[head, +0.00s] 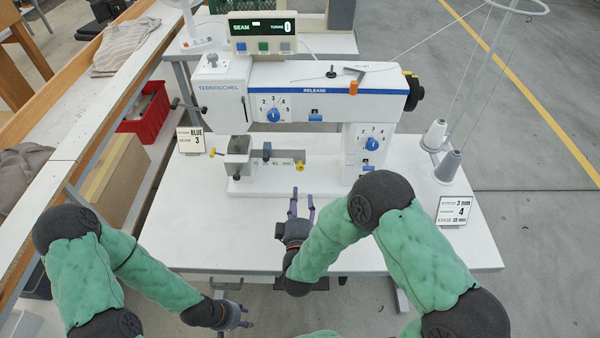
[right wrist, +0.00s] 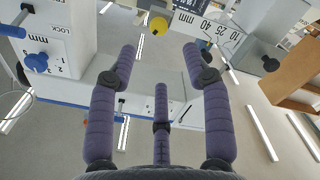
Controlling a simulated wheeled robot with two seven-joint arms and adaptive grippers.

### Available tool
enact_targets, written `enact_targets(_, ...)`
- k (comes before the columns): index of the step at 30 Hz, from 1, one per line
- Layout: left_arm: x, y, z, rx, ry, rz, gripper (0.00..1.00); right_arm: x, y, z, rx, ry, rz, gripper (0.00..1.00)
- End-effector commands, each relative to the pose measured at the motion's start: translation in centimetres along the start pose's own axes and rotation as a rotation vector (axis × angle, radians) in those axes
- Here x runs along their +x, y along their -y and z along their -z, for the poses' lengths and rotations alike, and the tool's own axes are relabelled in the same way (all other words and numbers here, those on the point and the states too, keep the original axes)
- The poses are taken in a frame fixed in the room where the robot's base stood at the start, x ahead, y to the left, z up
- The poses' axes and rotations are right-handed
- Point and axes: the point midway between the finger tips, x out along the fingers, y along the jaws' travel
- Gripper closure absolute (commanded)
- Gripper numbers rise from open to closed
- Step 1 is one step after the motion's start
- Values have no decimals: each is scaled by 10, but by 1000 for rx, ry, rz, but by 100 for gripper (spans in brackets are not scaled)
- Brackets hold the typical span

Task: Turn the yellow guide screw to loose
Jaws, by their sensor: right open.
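The yellow guide screw (head: 300,165) sits at the right end of the guide scale (head: 276,160) low on the white machine. In the right wrist view, the yellow screw (right wrist: 158,25) shows near the top centre, beyond my fingertips and beside the scale's mm lettering. My right gripper (head: 302,193) is open and empty, a little in front of the screw and apart from it. Its spread fingers also show in the right wrist view (right wrist: 160,60). My left gripper (head: 246,317) is low, in front of the table's front edge; its finger opening is too small to tell.
The machine's arm (head: 310,88) overhangs the scale, with a column and blue dial (head: 371,144) to the right. Thread cones (head: 448,165) and a card (head: 454,210) stand right. The front white table (head: 200,235) is clear.

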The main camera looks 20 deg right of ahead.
Motion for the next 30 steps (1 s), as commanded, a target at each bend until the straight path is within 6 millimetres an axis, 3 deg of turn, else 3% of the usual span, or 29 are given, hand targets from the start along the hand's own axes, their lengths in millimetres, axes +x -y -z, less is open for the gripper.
enact_targets(6, 9, 3, 0, 0, 0, 0, 60, 4, 0, -1, 460, -2, -2, 50)
enact_targets(12, 13, 5, 0, 0, 0, 0, 60, 6, -1, 0, 757, -2, -2, 50)
enact_targets(20, 15, 6, 1, 0, 0, 0, 60, 13, -1, -1, 859, -1, -2, 50)
enact_targets(30, 28, 10, 1, 0, 0, 0, 60, 67, -1, -2, 857, -2, -5, 50)
